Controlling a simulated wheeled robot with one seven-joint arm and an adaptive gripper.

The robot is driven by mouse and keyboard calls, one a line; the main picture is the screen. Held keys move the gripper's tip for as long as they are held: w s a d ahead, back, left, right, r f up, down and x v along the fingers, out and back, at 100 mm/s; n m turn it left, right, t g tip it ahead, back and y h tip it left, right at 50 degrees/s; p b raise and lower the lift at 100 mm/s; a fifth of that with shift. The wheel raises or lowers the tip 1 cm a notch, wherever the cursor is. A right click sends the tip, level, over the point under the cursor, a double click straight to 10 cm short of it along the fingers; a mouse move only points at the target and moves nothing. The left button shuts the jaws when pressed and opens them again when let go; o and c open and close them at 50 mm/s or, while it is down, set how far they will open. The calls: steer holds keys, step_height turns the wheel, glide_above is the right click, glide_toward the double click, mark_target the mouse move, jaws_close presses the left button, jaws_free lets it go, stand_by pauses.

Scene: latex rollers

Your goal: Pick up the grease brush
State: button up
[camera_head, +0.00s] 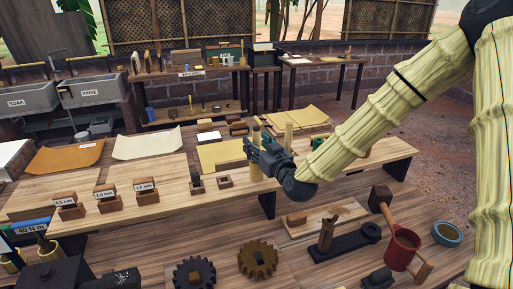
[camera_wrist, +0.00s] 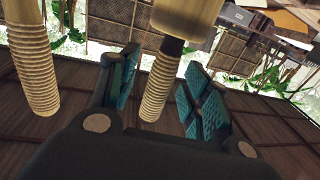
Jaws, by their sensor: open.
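A tan ridged handle (camera_wrist: 158,85) with a dark neck shows between my open fingers in the wrist view, joined to or standing in a pale cylinder (camera_wrist: 187,15). It may be the grease brush, but I cannot tell for certain. My gripper (camera_wrist: 158,88) is open around the handle with gaps at both sides. In the head view my gripper (camera_head: 256,150) is over the middle bench, at a pale upright cylinder (camera_head: 256,172) that it partly hides. A second ridged handle (camera_wrist: 32,65) stands to the left in the wrist view, outside my fingers.
A second pale upright post (camera_head: 289,136) stands close behind my gripper. Small labelled wooden blocks (camera_head: 105,193) line the bench (camera_head: 165,200) at left. Sheets lie behind.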

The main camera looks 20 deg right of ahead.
steer(key=shift+w+a, duration=0.1)
steer(key=shift+w, duration=0.15)
steer(key=c, duration=1)
steer(key=shift+r, duration=0.15)
